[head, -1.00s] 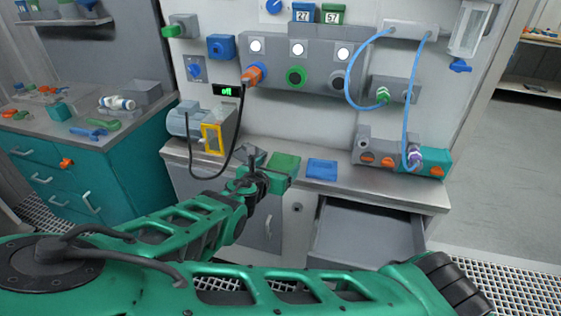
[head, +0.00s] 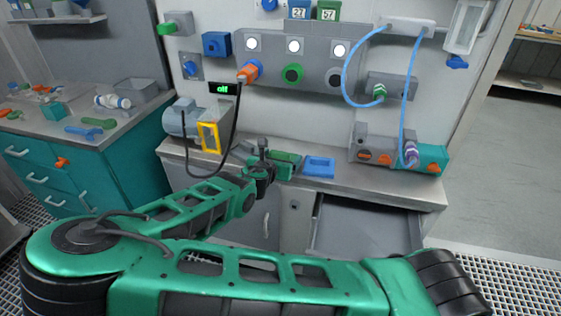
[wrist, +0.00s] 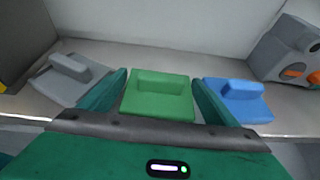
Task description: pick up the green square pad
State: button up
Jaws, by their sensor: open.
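The green square pad (wrist: 158,106) lies flat on the grey counter and has a raised ridge across its far part. In the head view the pad (head: 287,157) shows just beyond my gripper, partly hidden by it. My gripper (head: 268,166) is over the counter's front edge. In the wrist view my gripper (wrist: 160,88) is open, with one finger to the left of the green pad and one to its right. A narrow gap shows between the pad and each finger. Whether the fingers are down at the pad's height I cannot tell.
A blue pad (wrist: 238,100) lies close to the right finger and a grey pad (wrist: 70,78) close to the left finger. A yellow-framed grey machine (head: 209,136) stands left, with a hanging black cable. An open drawer (head: 366,228) juts out below the counter.

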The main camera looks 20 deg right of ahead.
jog(key=c, duration=0.7)
jog(key=shift+r, duration=0.1)
